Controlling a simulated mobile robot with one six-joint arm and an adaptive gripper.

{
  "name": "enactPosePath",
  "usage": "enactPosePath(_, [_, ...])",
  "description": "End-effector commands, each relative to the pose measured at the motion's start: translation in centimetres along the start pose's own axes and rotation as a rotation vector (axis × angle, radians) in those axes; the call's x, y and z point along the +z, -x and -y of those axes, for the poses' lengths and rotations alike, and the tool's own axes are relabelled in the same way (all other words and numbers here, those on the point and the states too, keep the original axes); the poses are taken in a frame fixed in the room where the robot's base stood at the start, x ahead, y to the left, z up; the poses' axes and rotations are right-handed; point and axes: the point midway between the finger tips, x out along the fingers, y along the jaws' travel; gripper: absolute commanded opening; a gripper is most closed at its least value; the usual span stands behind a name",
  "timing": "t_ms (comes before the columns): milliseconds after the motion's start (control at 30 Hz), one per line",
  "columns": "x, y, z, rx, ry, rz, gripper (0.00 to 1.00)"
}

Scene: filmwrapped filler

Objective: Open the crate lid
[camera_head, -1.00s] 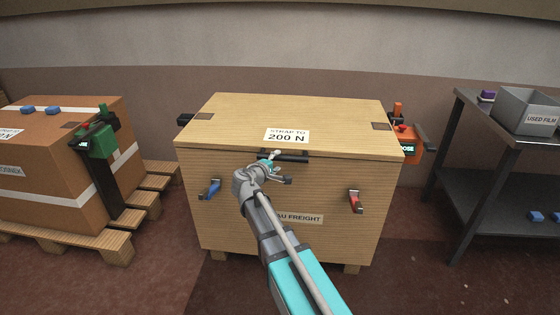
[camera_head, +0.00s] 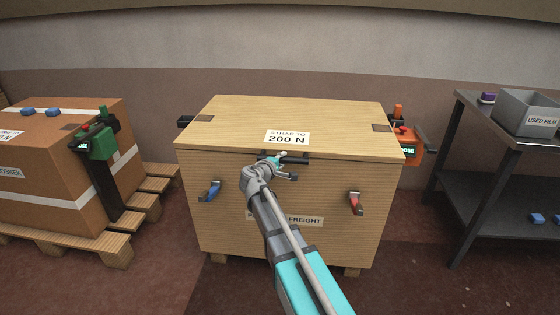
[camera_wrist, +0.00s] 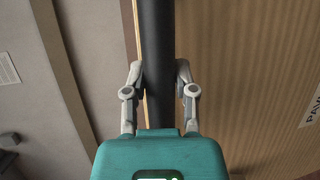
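The wooden crate (camera_head: 285,245) stands in the middle of the head view. Its lid (camera_head: 250,112) lies flat and closed on top, with a "STRAP TO 200 N" label. A black bar handle (camera_head: 297,161) runs along the lid's front edge. A blue latch (camera_head: 210,190) and a red latch (camera_head: 356,203) sit on the crate's front, left and right. My gripper (camera_head: 284,167) is at the handle. In the wrist view my gripper (camera_wrist: 160,72) has a finger close against each side of the black bar (camera_wrist: 158,30), apparently closed on it. The fingertips are partly hidden.
An orange clamp-like device (camera_head: 408,146) is at the crate's right side. A brown carton (camera_head: 60,165) with a green device (camera_head: 100,143) stands on a pallet (camera_head: 100,240) at left. A metal table (camera_head: 490,130) with a grey bin (camera_head: 530,108) is at right.

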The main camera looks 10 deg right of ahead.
Motion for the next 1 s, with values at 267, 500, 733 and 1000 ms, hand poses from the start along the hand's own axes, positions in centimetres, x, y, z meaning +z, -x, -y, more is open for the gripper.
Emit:
enactPosePath(267, [-1.2, 0.8, 0.0, 0.001, 0.002, -0.006, 0.00])
enactPosePath(500, [-0.2, 0.2, -0.3, -0.001, 0.002, -0.004, 0.00])
enactPosePath(733, [0.3, -0.1, -1.4, -0.014, 0.007, 0.005, 0.00])
enactPosePath(1000, [1.7, -0.9, -3.9, -0.049, 0.017, 0.029, 0.00])
